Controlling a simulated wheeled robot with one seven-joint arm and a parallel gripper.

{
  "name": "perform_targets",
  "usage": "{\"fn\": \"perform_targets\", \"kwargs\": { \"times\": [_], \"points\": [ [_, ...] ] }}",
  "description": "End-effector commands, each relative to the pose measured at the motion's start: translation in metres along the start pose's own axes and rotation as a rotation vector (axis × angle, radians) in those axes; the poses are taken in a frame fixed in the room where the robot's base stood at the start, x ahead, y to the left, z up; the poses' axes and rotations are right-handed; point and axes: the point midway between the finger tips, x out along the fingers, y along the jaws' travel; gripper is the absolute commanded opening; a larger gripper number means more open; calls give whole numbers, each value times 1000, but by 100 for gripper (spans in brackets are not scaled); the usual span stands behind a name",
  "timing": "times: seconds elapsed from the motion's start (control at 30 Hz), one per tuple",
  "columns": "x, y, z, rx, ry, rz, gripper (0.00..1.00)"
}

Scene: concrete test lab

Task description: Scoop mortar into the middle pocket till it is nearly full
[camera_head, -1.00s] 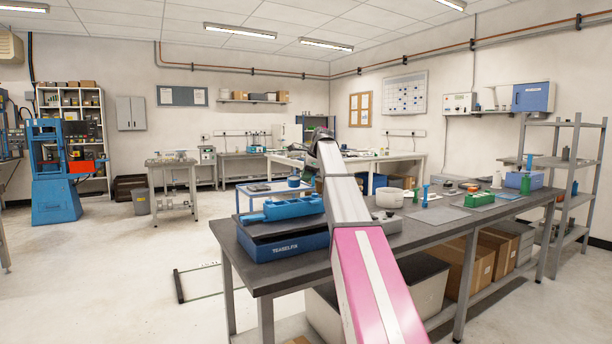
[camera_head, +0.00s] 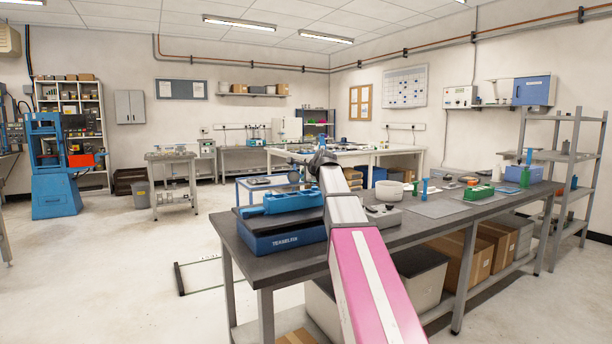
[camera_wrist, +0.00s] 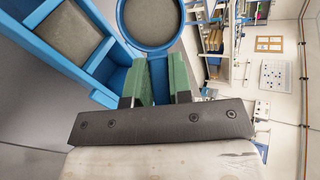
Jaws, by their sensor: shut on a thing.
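My gripper (camera_wrist: 160,86) has green fingertips shut on the blue handle of a scoop (camera_wrist: 126,32). The scoop's round blue bowl lies beyond the fingertips, with grey mortar (camera_wrist: 158,18) showing inside its rim. The blue mould (camera_head: 293,198) lies on the blue box at the near left of the bench, left of my arm. In the wrist view the mould (camera_wrist: 68,69) is at the left, beside the scoop. One pocket (camera_wrist: 66,30) shows a grey surface; the pocket nearer the scoop (camera_wrist: 117,77) shows bare blue walls. Which is the middle one is unclear.
The blue box (camera_head: 285,238) stands on the dark bench (camera_head: 415,232). A low blue trolley (camera_head: 243,195) is behind the mould. Open floor lies left.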

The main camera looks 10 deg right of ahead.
Motion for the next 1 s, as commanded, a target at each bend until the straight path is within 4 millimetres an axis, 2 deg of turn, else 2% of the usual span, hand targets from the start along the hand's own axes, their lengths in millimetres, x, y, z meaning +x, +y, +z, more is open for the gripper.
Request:
{"fn": "perform_targets", "kwargs": {
  "times": [0.1,0.6,0.8,1.0],
  "points": [
    [-2,8,0,-30,1,-80,0],
    [-2,21,1,-157,-3,-406,0],
    [-2,24,2,-188,-4,-485,0],
    [-2,22,2,-190,-4,-480,0]
  ]
}}
